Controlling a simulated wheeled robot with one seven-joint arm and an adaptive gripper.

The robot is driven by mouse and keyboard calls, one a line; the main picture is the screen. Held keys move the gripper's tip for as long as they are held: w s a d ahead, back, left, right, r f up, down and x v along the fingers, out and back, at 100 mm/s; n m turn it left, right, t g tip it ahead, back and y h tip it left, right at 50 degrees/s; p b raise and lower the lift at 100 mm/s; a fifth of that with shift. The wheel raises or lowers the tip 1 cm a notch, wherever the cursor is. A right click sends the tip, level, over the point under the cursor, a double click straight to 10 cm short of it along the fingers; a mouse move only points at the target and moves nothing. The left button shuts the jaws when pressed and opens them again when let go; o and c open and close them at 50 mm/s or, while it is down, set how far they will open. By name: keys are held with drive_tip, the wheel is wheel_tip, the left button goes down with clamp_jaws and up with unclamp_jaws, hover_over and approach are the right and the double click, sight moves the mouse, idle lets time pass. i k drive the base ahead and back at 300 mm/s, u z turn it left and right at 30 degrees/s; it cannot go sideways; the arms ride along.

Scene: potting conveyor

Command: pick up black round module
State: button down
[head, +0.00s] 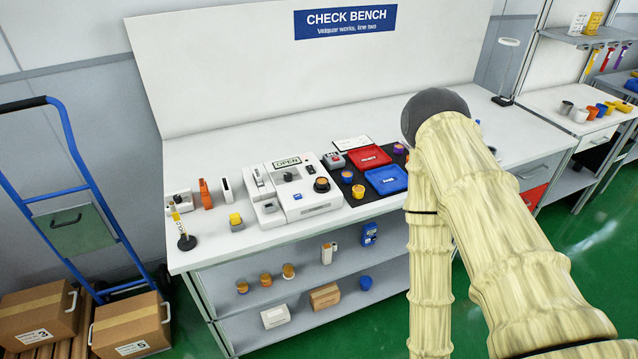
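A round module (322,184) with a black body and an orange-brown top sits at the right end of the white test fixture (300,213) on the bench. I cannot tell for certain which of these is the black round module. My pale, ribbed arm covers the right part of the bench and may hide more pieces. My gripper is not visible in the head view.
A red tray (369,158) and a blue tray (386,179) lie on the mat. A black-based stamp-like tool (187,242) and a yellow-topped piece (236,222) stand at the left. Lower shelves (300,295) hold small parts. A blue hand truck (70,150) and cartons (130,325) stand left.

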sight(322, 182)
drive_tip(key=u, duration=2.15)
drive_tip(key=i, duration=1.4)
drive_tip(key=z, duration=2.8)
